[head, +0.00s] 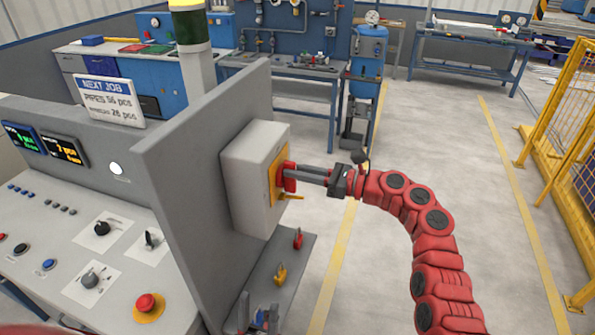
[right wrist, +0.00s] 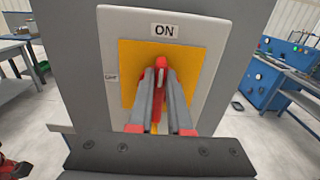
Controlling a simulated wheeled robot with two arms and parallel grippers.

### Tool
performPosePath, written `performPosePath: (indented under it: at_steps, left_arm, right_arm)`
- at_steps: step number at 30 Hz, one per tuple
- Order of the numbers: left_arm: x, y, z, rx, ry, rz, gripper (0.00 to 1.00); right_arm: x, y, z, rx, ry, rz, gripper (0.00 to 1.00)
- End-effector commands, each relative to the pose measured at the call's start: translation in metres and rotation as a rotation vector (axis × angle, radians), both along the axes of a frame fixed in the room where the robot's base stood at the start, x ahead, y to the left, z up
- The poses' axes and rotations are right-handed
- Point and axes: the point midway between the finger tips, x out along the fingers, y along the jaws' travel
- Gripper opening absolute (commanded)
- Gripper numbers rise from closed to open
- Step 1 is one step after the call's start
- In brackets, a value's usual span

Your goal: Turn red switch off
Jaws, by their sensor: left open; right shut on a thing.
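The red switch handle (head: 289,178) sits on a yellow plate (head: 273,182) on the front of a light grey box (head: 238,182). In the right wrist view the red handle (right wrist: 161,65) stands upright below an "ON" label (right wrist: 165,30). A smaller label (right wrist: 111,77), hard to read, is at the left of the plate. My right gripper (head: 297,174) is shut on the handle, and its fingers in the right wrist view (right wrist: 160,85) lie on both sides of it, hiding its lower part. My left gripper's fingers are not visible.
The box is mounted on a grey panel (head: 185,180) beside a sloped console with knobs and a red button (head: 147,303). A low shelf (head: 285,268) below holds small coloured parts. The floor right of the box is open, up to a yellow fence (head: 570,130).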

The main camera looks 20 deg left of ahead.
Motion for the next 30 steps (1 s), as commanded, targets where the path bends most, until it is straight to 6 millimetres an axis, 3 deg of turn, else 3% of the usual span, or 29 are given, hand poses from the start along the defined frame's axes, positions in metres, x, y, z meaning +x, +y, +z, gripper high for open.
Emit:
performPosePath:
  at_steps: [11,30]
  left_arm:
    - [0.0,0.0,-0.012,0.0,0.0,0.0,0.5]
    - [0.0,0.0,-0.061,0.0,0.0,0.0,0.5]
  right_arm:
    - [-0.004,0.0,-0.002,-0.006,-0.197,-0.001,0.0]
    - [-0.016,0.0,-0.012,-0.027,-0.801,-0.001,0.0]
